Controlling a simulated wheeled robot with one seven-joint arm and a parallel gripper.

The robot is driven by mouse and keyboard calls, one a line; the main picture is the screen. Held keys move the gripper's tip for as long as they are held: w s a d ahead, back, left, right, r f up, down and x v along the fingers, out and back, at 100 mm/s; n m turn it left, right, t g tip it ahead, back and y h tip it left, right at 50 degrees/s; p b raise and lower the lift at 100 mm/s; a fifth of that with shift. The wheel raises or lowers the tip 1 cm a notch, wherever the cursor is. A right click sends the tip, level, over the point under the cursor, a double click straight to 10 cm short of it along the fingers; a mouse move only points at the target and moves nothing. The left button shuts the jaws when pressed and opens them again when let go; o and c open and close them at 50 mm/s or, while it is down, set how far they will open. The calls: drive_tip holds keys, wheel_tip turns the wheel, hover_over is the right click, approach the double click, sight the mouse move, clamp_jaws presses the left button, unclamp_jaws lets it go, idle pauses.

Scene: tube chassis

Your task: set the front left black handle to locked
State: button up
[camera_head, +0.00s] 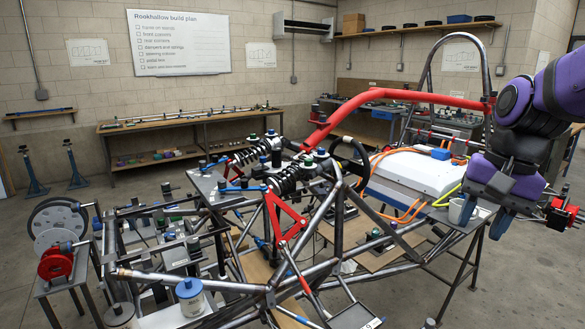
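The tube chassis (339,222) of bare grey metal tubes fills the middle of the view, with red arms (285,217) and black coil dampers (288,181) at its near end. Several small black, blue and green fittings sit around the dampers. I cannot tell which of them is the front left black handle, or whether it is locked. My gripper (482,227) hangs at the right on my purple and black arm, pointing down. Its two blue fingers stand apart, so it looks open, with nothing seen held. It is well away from the dampers.
A white box (412,172) with orange cables lies in the chassis. A stand with a red wheel (56,264) is at the left. A workbench (186,124) lines the back wall.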

drive_tip(key=s+r+n+t+h, duration=0.2)
drive_tip(key=s+r+n+t, duration=0.2)
drive_tip(key=s, duration=0.6)
drive_tip(key=shift+s+d+n+t, duration=0.2)
drive_tip(key=shift+d+n+t, duration=0.35)
drive_tip(key=shift+n, duration=0.75)
